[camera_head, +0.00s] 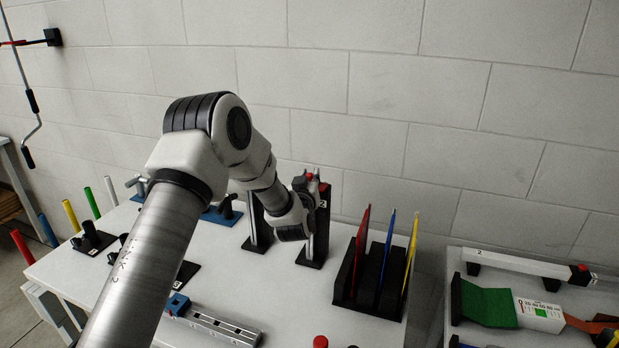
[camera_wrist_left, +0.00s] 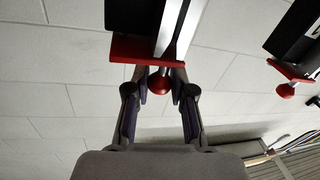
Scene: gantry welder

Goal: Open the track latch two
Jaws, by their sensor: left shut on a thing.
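Two upright black track latches stand at the back of the white table, against the wall. My left gripper (camera_head: 309,184) is at the top of the right-hand latch (camera_head: 319,236). In the left wrist view that latch has a black body (camera_wrist_left: 131,18), a red plate (camera_wrist_left: 135,48), silver bars and a red ball knob (camera_wrist_left: 159,84). The fingers (camera_wrist_left: 160,88) are shut on the red knob, one on each side. The other latch (camera_head: 258,226) stands to the left, partly behind my arm; a matching latch with a red knob (camera_wrist_left: 286,91) shows in the left wrist view. My right gripper is out of view.
A black rack (camera_head: 345,280) with red, blue and yellow plates stands right of the held latch. A grey rail with a blue end (camera_head: 215,325) lies in front. Coloured rods stand at left. A second table (camera_head: 470,325) with fixtures is at right. The block wall is close behind.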

